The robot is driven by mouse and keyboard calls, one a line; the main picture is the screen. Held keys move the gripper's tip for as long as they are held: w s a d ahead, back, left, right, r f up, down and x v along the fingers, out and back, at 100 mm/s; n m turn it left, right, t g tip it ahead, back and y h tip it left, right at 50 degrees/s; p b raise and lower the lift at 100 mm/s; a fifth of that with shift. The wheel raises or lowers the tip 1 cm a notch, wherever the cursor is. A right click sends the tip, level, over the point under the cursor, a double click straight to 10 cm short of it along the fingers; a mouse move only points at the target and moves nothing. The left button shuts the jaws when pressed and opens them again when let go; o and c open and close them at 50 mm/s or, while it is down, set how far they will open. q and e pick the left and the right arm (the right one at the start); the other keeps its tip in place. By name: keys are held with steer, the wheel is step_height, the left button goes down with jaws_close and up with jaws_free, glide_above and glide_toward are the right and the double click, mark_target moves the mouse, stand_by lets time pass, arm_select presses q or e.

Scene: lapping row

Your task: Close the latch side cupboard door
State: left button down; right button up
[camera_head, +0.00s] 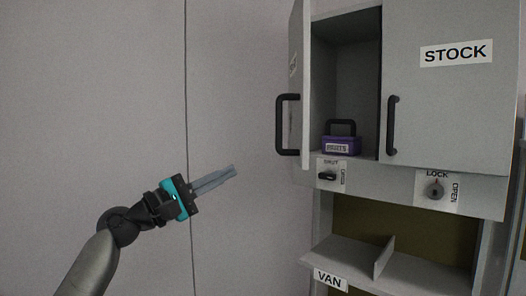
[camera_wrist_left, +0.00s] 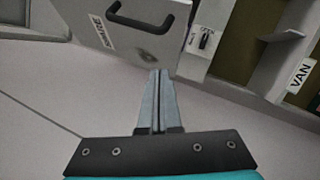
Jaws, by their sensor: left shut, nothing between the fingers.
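The latch side cupboard door (camera_head: 298,85) stands open at the left of the cupboard, seen nearly edge-on, with its dark handle (camera_head: 281,124) on its left. Below the opening is a dark latch (camera_head: 327,176) on a plate marked SHUT. My left gripper (camera_head: 234,170) is shut and empty, left of the door and lower than its handle. In the left wrist view the door (camera_wrist_left: 112,38) with its label and handle (camera_wrist_left: 140,24) lies ahead of the fingertips (camera_wrist_left: 159,72); I cannot tell whether they touch it. My right gripper is not in view.
A purple box (camera_head: 341,146) with a dark handle sits inside the open compartment. The STOCK door (camera_head: 450,95) at right is closed, above a LOCK/OPEN knob (camera_head: 435,190). A divided shelf marked VAN (camera_head: 410,275) is below.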

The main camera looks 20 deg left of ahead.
arm_select(q)
steer(key=w+d+r+p, duration=0.3)
steer(key=w+d+p, duration=0.1)
steer(key=w+d, duration=0.1)
steer(key=shift+w+d+r, duration=0.15)
steer(key=shift+w+d, duration=0.1)
steer(key=shift+d, duration=0.55)
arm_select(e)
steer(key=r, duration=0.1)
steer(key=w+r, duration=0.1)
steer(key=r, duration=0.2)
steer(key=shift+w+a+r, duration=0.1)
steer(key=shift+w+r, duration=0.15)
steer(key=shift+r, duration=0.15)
arm_select(q)
steer(key=shift+d, duration=0.15)
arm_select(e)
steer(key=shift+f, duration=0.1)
